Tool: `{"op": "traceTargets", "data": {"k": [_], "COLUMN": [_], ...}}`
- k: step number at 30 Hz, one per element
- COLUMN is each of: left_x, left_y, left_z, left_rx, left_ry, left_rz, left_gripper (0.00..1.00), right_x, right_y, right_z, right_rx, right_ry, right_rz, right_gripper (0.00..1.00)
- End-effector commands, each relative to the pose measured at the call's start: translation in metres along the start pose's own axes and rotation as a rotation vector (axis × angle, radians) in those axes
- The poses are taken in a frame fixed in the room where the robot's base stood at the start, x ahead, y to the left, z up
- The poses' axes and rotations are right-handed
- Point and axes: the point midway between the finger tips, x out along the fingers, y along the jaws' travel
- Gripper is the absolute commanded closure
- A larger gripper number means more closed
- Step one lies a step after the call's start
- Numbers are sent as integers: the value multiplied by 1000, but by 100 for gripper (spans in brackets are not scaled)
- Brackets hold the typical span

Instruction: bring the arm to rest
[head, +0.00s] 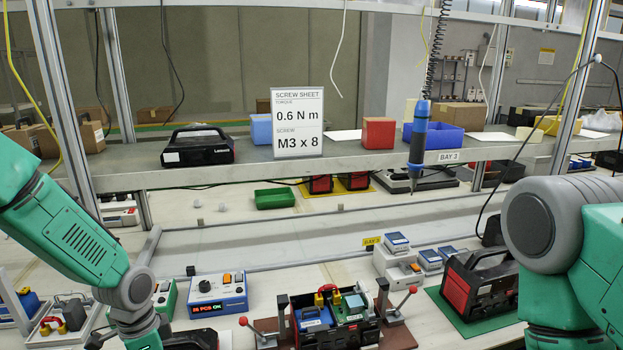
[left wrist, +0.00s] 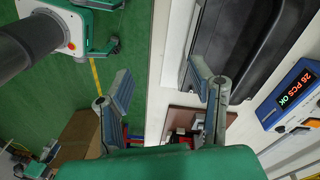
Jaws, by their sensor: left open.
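My left arm (head: 75,245) comes in from the left in the head view and bends down to the bottom edge near the front of the bench. Its gripper is cut off or hidden there. In the left wrist view my left gripper (left wrist: 160,88) is open, its two grey fingers wide apart with nothing between them. The fingers span the bench's front edge, with green floor on the left. A black case (left wrist: 248,45) lies beside the right finger; I cannot tell whether they touch. My right arm (head: 560,250) shows at the right of the head view, its gripper out of view.
A blue counter box (head: 218,295) reads 26 PCS OK. A fixture with red-knobbed clamps holds an opened unit (head: 335,315). A black-red power station (head: 480,285) stands on a green mat. A blue screwdriver (head: 418,140) hangs from a coiled cable. The middle bench strip is clear.

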Motion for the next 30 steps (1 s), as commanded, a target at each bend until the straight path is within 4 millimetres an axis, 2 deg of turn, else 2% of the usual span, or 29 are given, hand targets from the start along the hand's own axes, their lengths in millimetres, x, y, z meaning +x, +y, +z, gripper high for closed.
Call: {"op": "traceTargets", "data": {"k": [1,8,10,13,16,19,22,25,30], "left_x": [16,85,114,160,192,206,209,208,206], "left_y": [11,65,90,136,178,205,219,224,225], "left_z": [2,17,28,54,89,118,137,145,146], "left_rx": [-24,-212,-303,-484,-678,-820,-907,-948,-959], "left_ry": [3,36,41,42,38,36,38,42,45], "left_rz": [7,29,35,31,-5,-52,-93,-116,-121], "left_gripper": [51,51,51,51,51,51,51,51,51], "right_x": [6,26,36,55,73,84,90,92,90], "right_y": [0,0,0,0,-1,-1,-1,-1,-1], "right_z": [0,2,3,4,5,5,6,6,5], "right_rx": [0,0,0,0,0,0,0,0,0], "right_ry": [0,-1,-1,-1,-2,-2,-2,-1,-1], "right_rz": [0,0,0,0,0,0,0,0,0], "right_gripper": [60,60,60,60,60,60,60,60,60]}}
